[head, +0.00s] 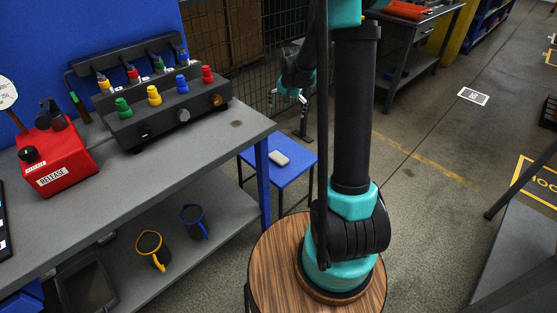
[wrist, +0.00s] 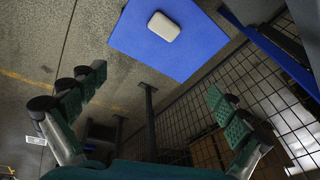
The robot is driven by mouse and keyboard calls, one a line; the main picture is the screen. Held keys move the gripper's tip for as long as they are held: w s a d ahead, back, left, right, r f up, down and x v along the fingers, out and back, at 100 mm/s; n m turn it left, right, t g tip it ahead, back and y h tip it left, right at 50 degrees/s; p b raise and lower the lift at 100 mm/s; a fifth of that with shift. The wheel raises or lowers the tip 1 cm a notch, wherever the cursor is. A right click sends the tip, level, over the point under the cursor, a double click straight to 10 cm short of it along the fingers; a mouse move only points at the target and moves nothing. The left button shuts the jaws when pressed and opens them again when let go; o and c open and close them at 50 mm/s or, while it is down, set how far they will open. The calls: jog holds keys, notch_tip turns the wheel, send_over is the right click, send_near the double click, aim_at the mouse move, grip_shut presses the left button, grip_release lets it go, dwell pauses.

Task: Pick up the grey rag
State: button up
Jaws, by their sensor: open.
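A small light-grey rounded pad (head: 279,158), which looks like the grey rag, lies on the blue stool top (head: 300,172). In the wrist view the pad (wrist: 164,26) shows whole at the top, on the blue surface (wrist: 205,58). My gripper (head: 288,95) is above and beyond the stool in the head view, partly hidden behind my arm. In the wrist view my gripper (wrist: 158,90) has its fingers spread wide, with nothing between them. The pad is apart from the fingers.
A grey workbench (head: 215,135) stands left of the stool, with a red release box (head: 58,158) and a button panel (head: 165,105). A wire mesh fence (wrist: 262,85) is close by my gripper.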

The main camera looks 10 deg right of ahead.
jog(key=w+a+f+m+g, duration=0.1)
jog(key=w+f+m, duration=0.1)
jog(key=w+f, duration=0.45)
jog(key=m+g, duration=0.2)
jog(key=m, duration=0.1)
send_over(279, 157)
notch_tip(279, 157, down, 11)
jog(key=f, duration=1.6)
jog(key=shift+w+a+f, duration=0.1)
jog(key=shift+w+f, duration=0.1)
jog(key=shift+f, duration=0.15)
jog(key=c, duration=0.9)
jog(key=shift+r, duration=0.1)
notch_tip(279, 157, up, 20)
